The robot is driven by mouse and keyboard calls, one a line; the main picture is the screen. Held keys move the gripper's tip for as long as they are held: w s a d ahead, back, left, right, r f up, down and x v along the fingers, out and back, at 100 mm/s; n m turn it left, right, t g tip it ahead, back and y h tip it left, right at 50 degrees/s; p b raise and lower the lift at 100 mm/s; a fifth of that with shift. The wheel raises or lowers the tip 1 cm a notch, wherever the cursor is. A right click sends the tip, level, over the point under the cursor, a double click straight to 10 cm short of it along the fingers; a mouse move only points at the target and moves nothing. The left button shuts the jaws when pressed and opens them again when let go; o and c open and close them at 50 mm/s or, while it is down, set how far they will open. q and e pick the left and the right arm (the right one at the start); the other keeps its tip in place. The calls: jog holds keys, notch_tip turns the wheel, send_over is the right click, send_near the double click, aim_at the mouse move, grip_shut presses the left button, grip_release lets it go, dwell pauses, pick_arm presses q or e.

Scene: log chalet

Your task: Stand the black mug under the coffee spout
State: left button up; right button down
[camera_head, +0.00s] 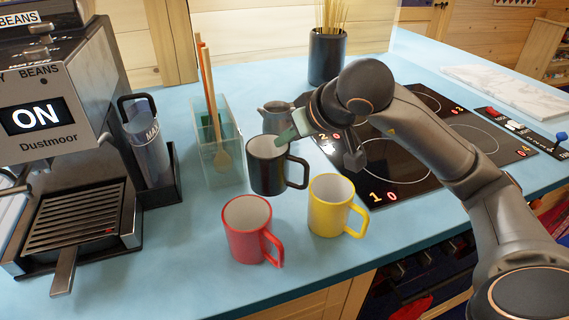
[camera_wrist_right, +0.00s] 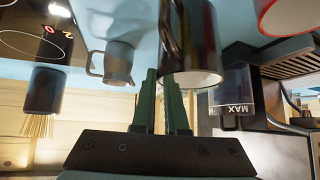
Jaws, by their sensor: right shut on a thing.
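The black mug (camera_head: 266,176) is upright in the middle of the head view, its handle to the right. My right gripper (camera_head: 287,136) is shut on the mug's rim. In the right wrist view the green fingers (camera_wrist_right: 161,105) meet the rim of the black mug (camera_wrist_right: 203,50). Whether its base touches the counter is hard to tell. The coffee machine (camera_head: 62,87), with its display reading ON, stands at the left. Its drip tray (camera_head: 84,222) is empty where visible; I cannot make out the spout. My left gripper is not in view.
A red mug (camera_head: 249,232) and a yellow mug (camera_head: 329,208) stand in front of the black mug. A clear utensil box (camera_head: 216,168) and a water container (camera_head: 149,148) lie between it and the machine. A grey jug (camera_head: 274,117) and hob (camera_head: 395,165) are behind and right.

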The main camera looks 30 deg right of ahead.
aim_at(288, 160)
jog(key=shift+f+b, duration=0.6)
jog(key=shift+f, duration=1.85)
jog(key=c, duration=1.4)
grip_release()
jog(key=shift+f, duration=0.15)
jog(key=o, duration=0.4)
jog(key=shift+o, duration=0.2)
